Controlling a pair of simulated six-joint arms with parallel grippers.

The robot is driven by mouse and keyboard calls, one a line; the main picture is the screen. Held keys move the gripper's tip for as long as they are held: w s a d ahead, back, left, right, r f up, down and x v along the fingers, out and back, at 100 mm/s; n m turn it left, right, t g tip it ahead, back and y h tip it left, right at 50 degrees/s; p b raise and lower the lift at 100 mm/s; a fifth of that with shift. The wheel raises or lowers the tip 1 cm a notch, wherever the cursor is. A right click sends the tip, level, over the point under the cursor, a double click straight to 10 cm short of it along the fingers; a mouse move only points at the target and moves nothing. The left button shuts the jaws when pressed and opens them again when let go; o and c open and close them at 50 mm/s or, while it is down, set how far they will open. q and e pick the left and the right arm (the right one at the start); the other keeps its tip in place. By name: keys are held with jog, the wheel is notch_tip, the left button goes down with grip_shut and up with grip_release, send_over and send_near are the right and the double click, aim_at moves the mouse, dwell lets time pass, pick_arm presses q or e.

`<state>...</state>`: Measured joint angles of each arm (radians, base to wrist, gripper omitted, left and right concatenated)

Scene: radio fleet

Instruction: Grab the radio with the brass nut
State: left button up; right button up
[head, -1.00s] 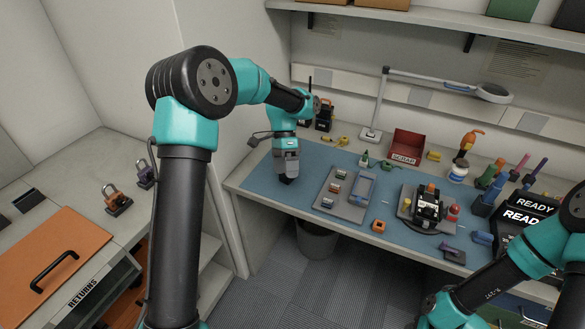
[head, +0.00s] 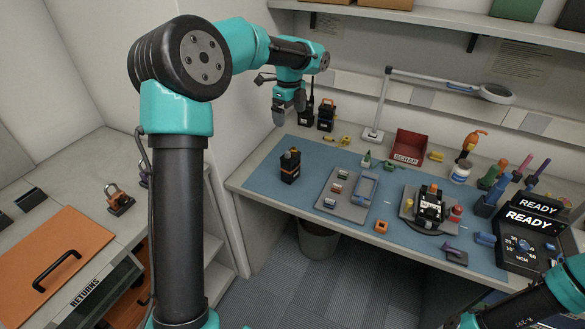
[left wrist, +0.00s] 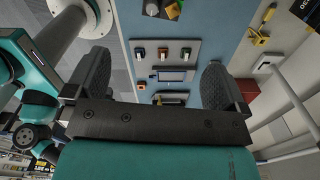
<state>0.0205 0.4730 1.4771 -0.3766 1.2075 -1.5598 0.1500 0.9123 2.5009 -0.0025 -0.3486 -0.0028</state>
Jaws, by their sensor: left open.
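A black radio (head: 290,168) with an orange or brass-coloured part on top stands upright on the blue mat's left part. Two more dark radios, one with a tall antenna (head: 306,114) and one with orange on top (head: 326,117), stand at the back left. A further black radio (head: 430,206) sits in a grey cradle on the right. I cannot tell for certain which has a brass nut. My left gripper (head: 289,116) is open and empty, above and behind the mat radio, just left of the back pair. Its open fingers (left wrist: 158,85) show in the left wrist view.
A grey tray (head: 330,208) with small knobs lies mid-mat. Behind are the red scrap bin (head: 410,144) and the lamp (head: 373,134). A READY display unit (head: 530,245) stands at right. Bare blue mat (head: 262,185) surrounds the left radio.

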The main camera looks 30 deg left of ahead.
aim_at(290, 155)
pick_arm(q)
notch_tip(290, 155, down, 12)
jog(key=shift+r, duration=0.2)
jog(key=shift+f, duration=0.35)
jog(key=shift+w+f, duration=0.2)
jog(key=shift+f, duration=2.4)
jog(key=c, duration=1.5)
